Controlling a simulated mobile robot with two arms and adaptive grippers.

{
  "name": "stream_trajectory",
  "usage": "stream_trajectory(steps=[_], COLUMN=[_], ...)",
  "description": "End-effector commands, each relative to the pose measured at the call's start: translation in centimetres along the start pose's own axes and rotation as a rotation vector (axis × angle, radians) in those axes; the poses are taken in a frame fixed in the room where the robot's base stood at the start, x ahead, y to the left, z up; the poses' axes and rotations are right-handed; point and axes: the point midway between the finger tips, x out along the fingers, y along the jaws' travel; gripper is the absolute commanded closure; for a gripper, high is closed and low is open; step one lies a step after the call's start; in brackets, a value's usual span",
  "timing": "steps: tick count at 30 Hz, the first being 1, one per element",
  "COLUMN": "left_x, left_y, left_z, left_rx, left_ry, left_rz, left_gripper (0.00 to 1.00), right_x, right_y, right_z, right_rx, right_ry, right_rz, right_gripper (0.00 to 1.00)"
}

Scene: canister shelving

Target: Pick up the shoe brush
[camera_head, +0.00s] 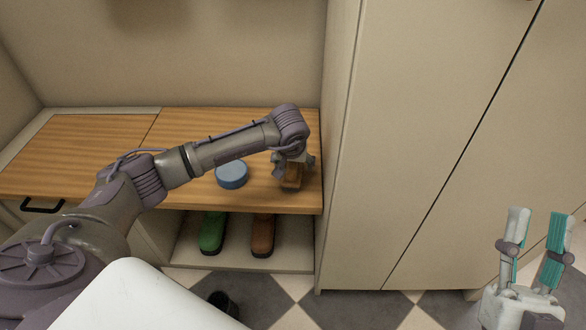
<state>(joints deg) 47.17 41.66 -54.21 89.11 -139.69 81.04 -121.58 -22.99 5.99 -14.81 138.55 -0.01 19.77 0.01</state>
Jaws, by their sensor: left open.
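The shoe brush (292,180) is a small brown block on the wooden bench top, near its right end. My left gripper (293,166) reaches down over it from above. Its fingers are open, one on each side of the brush, and the gripper hides part of the brush. I cannot tell whether the fingers touch it. My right gripper (540,216) is at the lower right, with its fingers apart and pointing up, open and empty.
A round blue tin (232,174) stands on the bench top (210,122) left of the brush. A green shoe (212,233) and a brown shoe (262,236) are on the shelf below. A tall cabinet (420,130) closes off the bench's right side.

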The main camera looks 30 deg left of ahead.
Motion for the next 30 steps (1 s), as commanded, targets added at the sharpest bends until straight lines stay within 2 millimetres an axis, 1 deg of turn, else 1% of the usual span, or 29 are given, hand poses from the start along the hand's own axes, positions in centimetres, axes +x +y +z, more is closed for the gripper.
stream_trajectory(steps=[15, 16, 23, 24, 26, 27, 28, 30], left_x=[0.15, 0.15, 0.14, 0.14, 0.15, 0.15, 0.15, 0.12], left_y=[-0.02, -0.02, -0.02, -0.02, -0.02, -0.03, -0.03, -0.02], left_z=[0.06, 0.06, 0.06, 0.06, 0.07, 0.06, 0.06, 0.04], left_rx=[0.0, 0.0, 0.0, 0.0, 0.0, 0.0, 0.0, 0.0], left_ry=[0.0, 0.0, 0.0, 0.0, 0.0, 0.0, 0.0, 0.0], left_rz=[-0.001, -0.001, -0.001, -0.001, -0.001, -0.001, -0.001, 0.0], left_gripper=[0.21, 0.22, 0.61, 0.68, 0.78, 0.84, 0.89, 0.89], right_x=[-0.03, -0.03, -0.03, -0.03, -0.03, -0.03, -0.03, -0.02], right_y=[-0.14, -0.14, -0.14, -0.14, -0.13, -0.13, -0.13, -0.12], right_z=[-0.46, -0.46, -0.45, -0.45, -0.44, -0.44, -0.43, -0.44], right_rx=[0.004, 0.004, 0.004, 0.004, 0.004, 0.004, 0.004, 0.004], right_ry=[0.028, 0.028, 0.027, 0.027, 0.027, 0.027, 0.027, 0.027], right_rz=[-0.002, -0.002, -0.002, -0.002, -0.002, -0.002, -0.002, -0.001], right_gripper=[0.6, 0.6, 0.6, 0.6, 0.6, 0.6, 0.6, 0.6])
